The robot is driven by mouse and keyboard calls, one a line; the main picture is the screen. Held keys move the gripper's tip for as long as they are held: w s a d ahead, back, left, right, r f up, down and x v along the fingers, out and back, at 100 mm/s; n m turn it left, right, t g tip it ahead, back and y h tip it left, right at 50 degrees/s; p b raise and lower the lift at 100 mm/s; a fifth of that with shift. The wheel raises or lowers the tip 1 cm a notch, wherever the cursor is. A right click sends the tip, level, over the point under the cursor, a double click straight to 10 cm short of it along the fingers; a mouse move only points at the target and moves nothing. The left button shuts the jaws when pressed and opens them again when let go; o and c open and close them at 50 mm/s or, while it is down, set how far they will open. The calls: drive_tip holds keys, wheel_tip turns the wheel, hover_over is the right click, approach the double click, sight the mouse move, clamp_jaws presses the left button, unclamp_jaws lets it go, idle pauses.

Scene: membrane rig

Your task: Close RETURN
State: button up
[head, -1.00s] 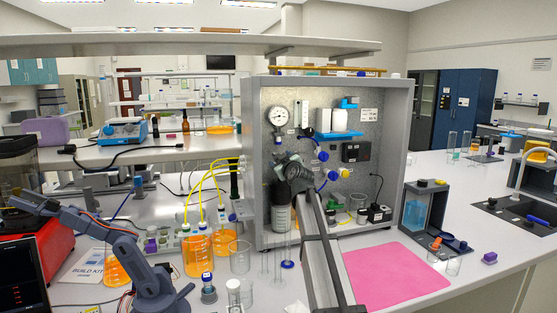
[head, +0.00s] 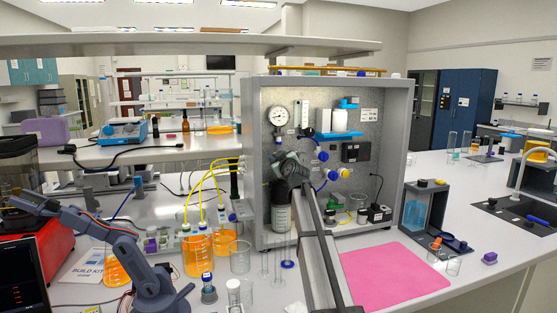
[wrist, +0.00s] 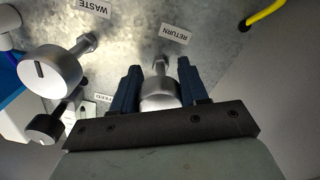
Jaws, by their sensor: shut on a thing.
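The RETURN knob (wrist: 158,94) is a silver knob on a stem from the metal panel, below the RETURN label (wrist: 175,34) in the wrist view. My gripper (wrist: 161,82) has its two dark blue fingers on either side of this knob, shut on it. The lower part of the knob is hidden by the gripper body. In the head view my gripper (head: 286,164) is against the left part of the rig panel (head: 350,105), under the round gauge, and its fingertips and the RETURN knob are hidden by my arm.
In the wrist view, the silver WASTE knob (wrist: 50,72) and a smaller dark-faced knob (wrist: 44,129) stand to the left. A yellow tube (wrist: 264,12) is at upper right. In the head view, orange-filled beakers (head: 198,255) and a pink mat (head: 390,278) lie on the bench.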

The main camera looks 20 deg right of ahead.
drive_tip(key=shift+c, duration=1.2)
drive_tip(key=shift+m, duration=0.4)
drive_tip(key=m, duration=0.4)
drive_tip(key=shift+m, duration=0.3)
drive_tip(key=m, duration=0.4)
drive_tip(key=shift+a, duration=0.1)
drive_tip(key=shift+m, duration=1.8)
